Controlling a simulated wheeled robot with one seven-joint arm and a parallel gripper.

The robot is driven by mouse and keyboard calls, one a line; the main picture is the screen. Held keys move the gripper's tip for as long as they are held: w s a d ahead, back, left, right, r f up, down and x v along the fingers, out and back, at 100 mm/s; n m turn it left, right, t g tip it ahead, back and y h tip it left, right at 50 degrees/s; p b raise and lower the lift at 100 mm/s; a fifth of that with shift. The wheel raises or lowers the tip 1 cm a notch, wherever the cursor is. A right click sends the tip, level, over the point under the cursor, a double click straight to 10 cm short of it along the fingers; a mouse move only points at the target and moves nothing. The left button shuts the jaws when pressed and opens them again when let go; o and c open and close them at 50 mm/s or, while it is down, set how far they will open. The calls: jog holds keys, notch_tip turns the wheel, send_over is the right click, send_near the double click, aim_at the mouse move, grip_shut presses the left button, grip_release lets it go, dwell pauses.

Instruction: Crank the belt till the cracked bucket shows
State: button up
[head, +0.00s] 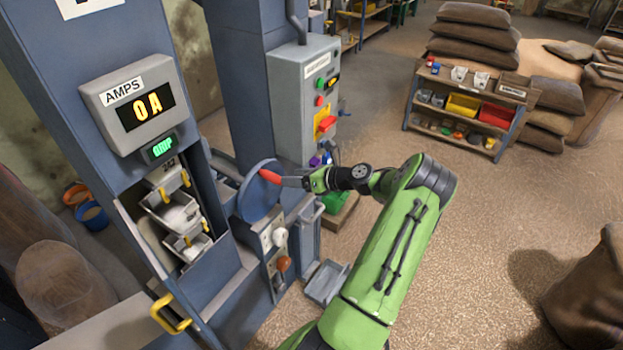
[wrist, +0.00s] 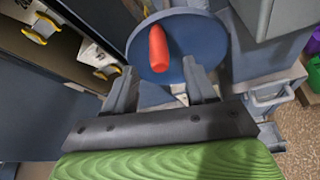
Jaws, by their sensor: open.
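The blue crank wheel (head: 257,198) is on the side of the blue elevator casing, with a red handle (head: 270,177) sticking out from it. My gripper (head: 288,181) is just to the right of the handle. In the wrist view my gripper (wrist: 160,68) is open, and the red handle (wrist: 158,47) stands between and beyond the fingertips, in front of the wheel (wrist: 193,40). I cannot tell whether either finger touches it. Two grey buckets with yellow parts, an upper bucket (head: 170,207) and a lower bucket (head: 187,241), show in the casing opening. I see no clear crack on either.
The amps display (head: 146,105) reads 0A, with a small green display (head: 160,148) below. A grey control box (head: 304,85) stands behind the wheel. Below the wheel are a white knob (head: 279,237) and an orange-brown knob (head: 284,263). A grey tray (head: 326,282) lies on the floor.

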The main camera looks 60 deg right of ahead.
jog(key=a+v, duration=0.1)
jog(key=v, duration=0.5)
jog(key=shift+s+d, duration=0.3)
jog(key=shift+d, duration=0.2)
jog(key=shift+r, duration=0.1)
jog(key=w+a+r+n+g+b, duration=0.1)
jog(key=w+a+r+n+g, duration=0.15)
jog(key=a+n, duration=0.45)
jog(key=w+a+r+n+g, duration=0.25)
jog(key=a+n, duration=0.35)
jog(key=a, duration=0.3)
jog(key=w+a+r+n+g+b, duration=0.1)
jog(key=w+a+r+n+g, duration=0.2)
jog(key=a+n, duration=0.4)
jog(key=s+a+r+n+g+h, duration=0.15)
jog(key=s+a+r+n, duration=0.35)
jog(key=s+a+n, duration=0.65)
jog(key=s+a+n+t+b, duration=0.1)
jog(key=s+a+n, duration=0.4)
jog(key=s, duration=0.3)
jog(key=shift+s+r+n+h, duration=0.2)
jog(key=shift+r+n+h, duration=0.2)
jog(key=shift+n, duration=0.45)
